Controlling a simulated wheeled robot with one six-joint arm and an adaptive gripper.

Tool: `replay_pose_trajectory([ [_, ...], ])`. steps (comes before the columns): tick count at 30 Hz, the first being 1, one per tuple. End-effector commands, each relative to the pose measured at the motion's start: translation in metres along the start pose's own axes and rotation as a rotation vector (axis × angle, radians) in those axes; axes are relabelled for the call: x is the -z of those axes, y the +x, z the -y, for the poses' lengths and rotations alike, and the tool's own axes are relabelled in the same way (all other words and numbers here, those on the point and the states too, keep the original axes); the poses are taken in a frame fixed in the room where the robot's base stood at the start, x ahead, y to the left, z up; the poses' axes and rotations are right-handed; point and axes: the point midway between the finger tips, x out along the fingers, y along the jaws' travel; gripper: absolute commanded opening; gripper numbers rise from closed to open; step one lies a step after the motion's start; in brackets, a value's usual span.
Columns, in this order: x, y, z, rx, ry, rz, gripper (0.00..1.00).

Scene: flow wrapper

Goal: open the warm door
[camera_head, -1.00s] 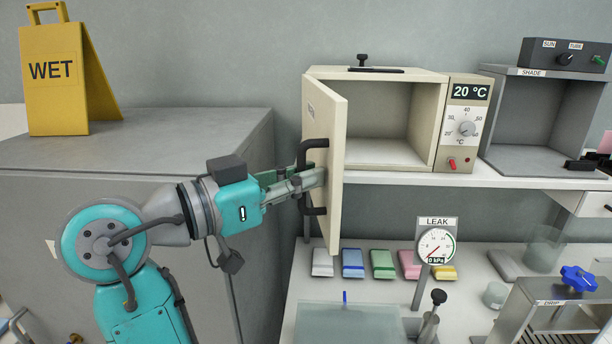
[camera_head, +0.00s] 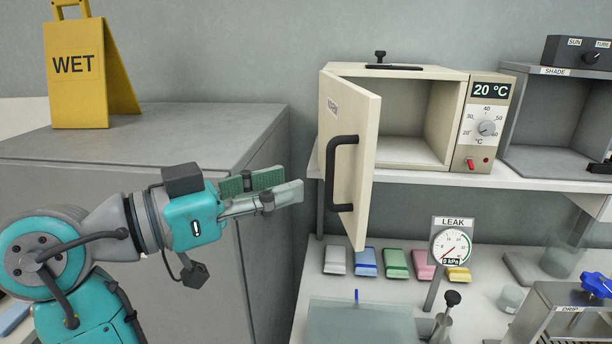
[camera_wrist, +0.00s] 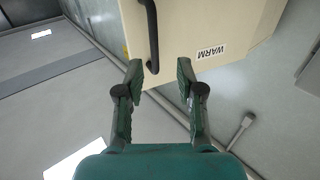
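The warm door (camera_head: 358,110) is a cream panel standing open, swung out toward the front left from its cabinet (camera_head: 418,77), whose inside looks empty. Its black handle (camera_head: 336,175) is on the outer face. In the wrist view the door (camera_wrist: 195,25) shows its WARM label (camera_wrist: 211,52) and part of the handle (camera_wrist: 153,35). My gripper (camera_head: 282,186) is left of the handle and apart from it. In the wrist view my gripper (camera_wrist: 158,70) has its two fingers spread with nothing between them.
A control panel (camera_head: 482,125) reading 20 °C adjoins the cabinet. The shade box (camera_head: 550,110) stands to its right on the shelf. A LEAK gauge (camera_head: 450,246) and several coloured packs (camera_head: 396,263) are below. A grey cabinet (camera_head: 180,130) with a yellow WET sign (camera_head: 77,80) is at left.

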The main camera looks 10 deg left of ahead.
Motion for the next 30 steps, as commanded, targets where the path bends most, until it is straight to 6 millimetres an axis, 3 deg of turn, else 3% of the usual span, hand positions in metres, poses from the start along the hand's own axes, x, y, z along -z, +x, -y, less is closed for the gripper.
replay_pose_trajectory([
  [3, 0.000, -0.023, 0.001, 0.003, 0.000, -0.001, 0.37],
  [10, 0.000, -0.050, 0.001, 0.002, 0.000, 0.000, 0.37],
  [30, 0.000, -0.054, 0.000, 0.000, 0.001, 0.000, 0.37],
])
